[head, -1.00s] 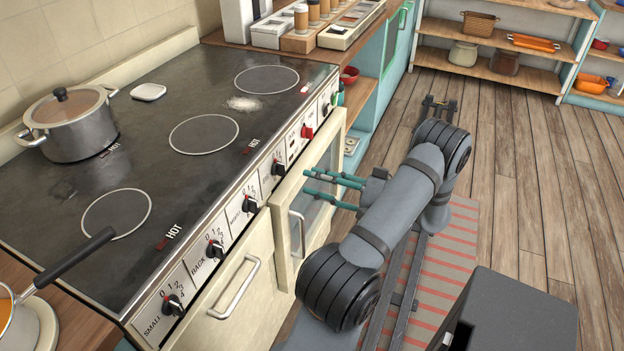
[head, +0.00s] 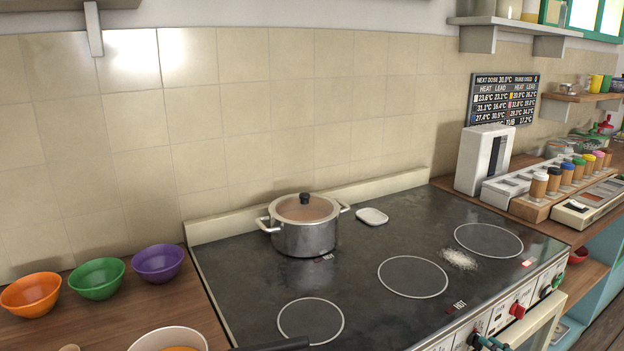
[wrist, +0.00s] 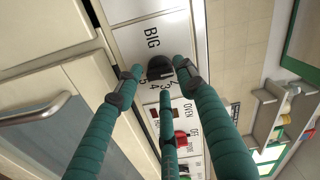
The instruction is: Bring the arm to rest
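My gripper (wrist: 160,80) shows in the wrist view with its teal fingers spread apart and nothing held between them. Its fingertips are around or just in front of a black knob (wrist: 159,67) on the stove's front panel, beside the word BIG. I cannot tell whether they touch it. In the head view only dark teal finger parts (head: 488,343) show at the bottom edge, by the front panel. The rest of my arm is out of that view.
A lidded pot (head: 305,232) stands on the stove's rear left (head: 245,290). White powder (head: 459,259) lies by the right ring. A red knob (wrist: 181,138) sits near my fingers. An oven door with a metal handle (wrist: 35,110) is at left. Bowls (head: 97,278) stand on the left counter.

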